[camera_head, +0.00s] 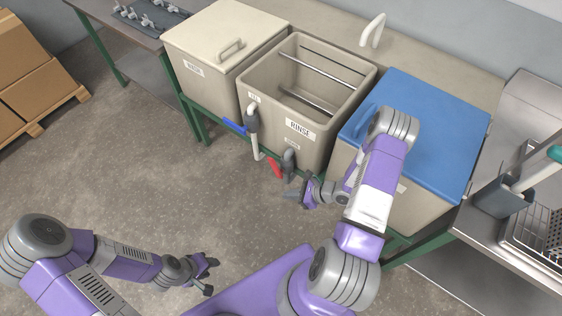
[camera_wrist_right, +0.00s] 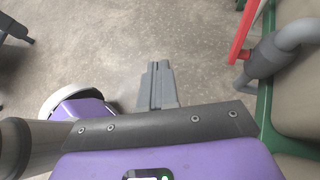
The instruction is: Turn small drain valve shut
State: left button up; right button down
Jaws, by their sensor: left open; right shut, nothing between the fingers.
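The drain valve's red lever (camera_head: 275,167) sits on a grey pipe fitting (camera_head: 289,162) low on the front of the RINSE tank (camera_head: 318,105). In the right wrist view the red lever (camera_wrist_right: 243,35) and grey pipe (camera_wrist_right: 277,50) are at the upper right. My right gripper (camera_head: 288,194) is shut and empty, just below the valve in the head view and apart from the lever. Its closed fingers (camera_wrist_right: 158,80) show mid-frame in the wrist view, left of the lever. My left gripper (camera_head: 212,276) is open and empty, low over the floor.
A blue lever (camera_head: 235,126) and a pale hanging pipe (camera_head: 254,135) are on the tank's left front. A lidded WASH tank (camera_head: 222,45) stands left, a blue-lidded tank (camera_head: 425,125) right behind my right arm. Green bench framing (camera_head: 425,248) runs below. Floor in front is clear.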

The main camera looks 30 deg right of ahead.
jog(key=w+d+r+m+t+h, duration=0.2)
jog(key=w+d+m+t+h, duration=0.15)
jog(key=d, duration=0.55)
jog(key=b, duration=0.2)
send_near(276, 165)
jog(key=shift+m, duration=0.25)
jog(key=x, duration=0.6)
jog(key=shift+s, duration=0.1)
jog(key=shift+w+a+f, duration=0.2)
jog(key=shift+w+f, duration=0.15)
jog(key=shift+w, duration=0.2)
